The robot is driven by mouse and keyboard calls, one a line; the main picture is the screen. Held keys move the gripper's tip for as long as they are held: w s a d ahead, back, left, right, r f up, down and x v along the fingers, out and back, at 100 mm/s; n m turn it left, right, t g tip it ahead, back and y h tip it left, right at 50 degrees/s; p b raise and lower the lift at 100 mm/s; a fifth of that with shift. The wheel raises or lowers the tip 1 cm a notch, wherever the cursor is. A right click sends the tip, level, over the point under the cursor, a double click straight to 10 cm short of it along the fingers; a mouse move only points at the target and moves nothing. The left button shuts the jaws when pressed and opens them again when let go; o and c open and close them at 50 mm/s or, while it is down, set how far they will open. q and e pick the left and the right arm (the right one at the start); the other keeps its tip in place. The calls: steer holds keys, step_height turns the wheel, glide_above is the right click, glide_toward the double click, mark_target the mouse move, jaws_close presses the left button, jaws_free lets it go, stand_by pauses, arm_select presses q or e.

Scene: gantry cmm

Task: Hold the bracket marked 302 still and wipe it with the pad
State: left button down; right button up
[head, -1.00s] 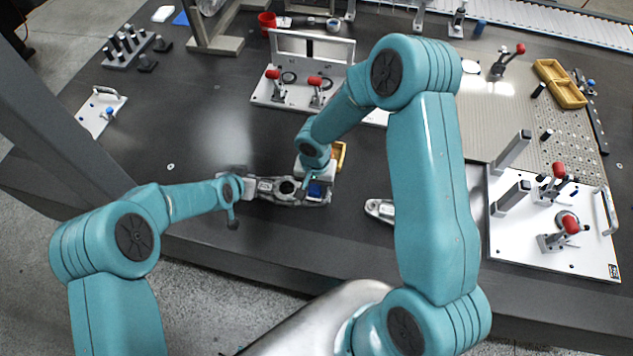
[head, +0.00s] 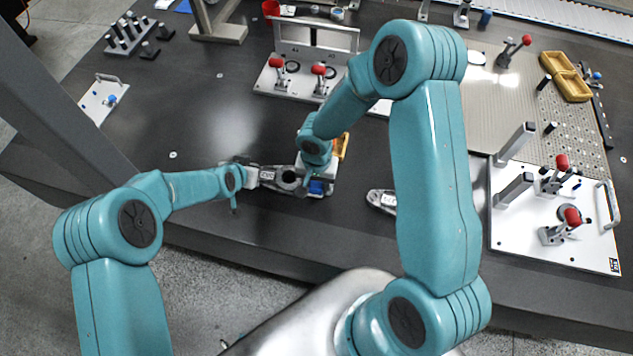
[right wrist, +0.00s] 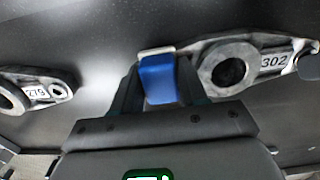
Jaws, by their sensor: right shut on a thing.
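The grey metal bracket marked 302 (head: 286,180) lies near the front edge of the dark table; its label and round hole show in the right wrist view (right wrist: 230,70). My right gripper (head: 314,183) is shut on the blue pad (head: 316,187), over the bracket's right end in the head view. The pad also shows between the fingers in the right wrist view (right wrist: 157,80). I cannot tell if it touches the metal. My left gripper (head: 250,176) is at the bracket's left end; its jaws are too small and partly hidden to read.
A second similar bracket (head: 382,200) lies to the right, partly behind my right arm. A white fixture plate with red-handled clamps (head: 555,235) is at the right, another (head: 300,85) behind.

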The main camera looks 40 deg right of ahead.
arm_select(q)
steer(key=shift+s+f, duration=0.25)
steer(key=shift+f, duration=0.15)
arm_select(e)
steer(key=shift+w+d, duration=0.5)
steer(key=shift+w, duration=0.05)
steer(key=shift+w+d+f, duration=0.1)
steer(key=shift+w+d, duration=0.6)
steer(key=shift+s+a, duration=0.1)
steer(key=shift+s+a, duration=0.65)
steer(key=shift+r, duration=3.05)
